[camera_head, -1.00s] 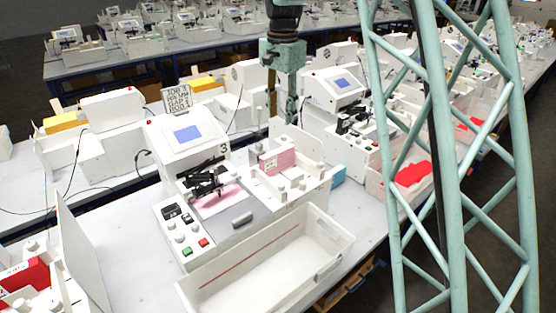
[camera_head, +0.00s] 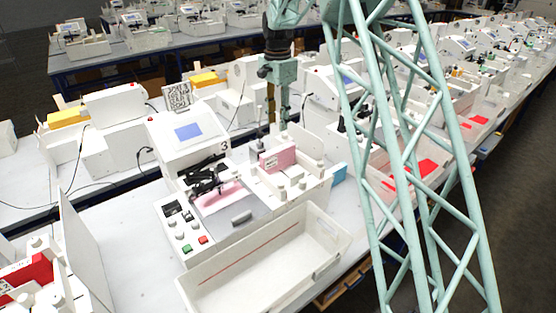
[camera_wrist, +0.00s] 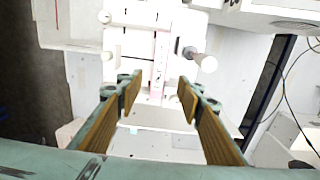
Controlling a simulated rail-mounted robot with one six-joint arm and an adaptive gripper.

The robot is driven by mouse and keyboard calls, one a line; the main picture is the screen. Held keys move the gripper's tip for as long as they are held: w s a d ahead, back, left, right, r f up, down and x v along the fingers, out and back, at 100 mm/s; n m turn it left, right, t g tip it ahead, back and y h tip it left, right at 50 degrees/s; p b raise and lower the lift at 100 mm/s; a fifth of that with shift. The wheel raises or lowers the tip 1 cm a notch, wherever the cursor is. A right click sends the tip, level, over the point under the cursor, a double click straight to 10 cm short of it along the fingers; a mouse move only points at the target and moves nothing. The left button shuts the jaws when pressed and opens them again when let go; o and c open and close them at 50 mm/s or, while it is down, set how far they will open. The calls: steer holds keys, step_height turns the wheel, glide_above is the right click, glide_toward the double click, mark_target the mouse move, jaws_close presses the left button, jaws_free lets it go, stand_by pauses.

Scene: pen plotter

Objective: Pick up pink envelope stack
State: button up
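The pink envelope stack (camera_head: 277,158) stands upright in a white holder beside the plotter in the head view. In the wrist view the stack (camera_wrist: 160,62) shows edge-on as a narrow pink strip beyond the gap between my fingers. My gripper (camera_head: 277,118) points down, behind and above the stack in the head view. In the wrist view my gripper (camera_wrist: 158,95) is open with its tan finger pads apart and nothing between them. The exact height gap to the stack is hard to tell.
The white plotter (camera_head: 187,133) marked 3 stands left of the holder, with a pink sheet (camera_head: 216,196) under its black pen arm. A white open bin (camera_head: 262,262) sits in front. White posts (camera_wrist: 203,61) and walls flank the stack. Neighbouring stations crowd the table.

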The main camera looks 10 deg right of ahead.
mark_target(278, 149)
steer(key=shift+f, duration=0.15)
steer(key=shift+f, duration=4.15)
steer(key=shift+f, duration=0.15)
steer(key=shift+f+p, duration=0.45)
steer(key=shift+f, duration=2)
steer(key=c, duration=1)
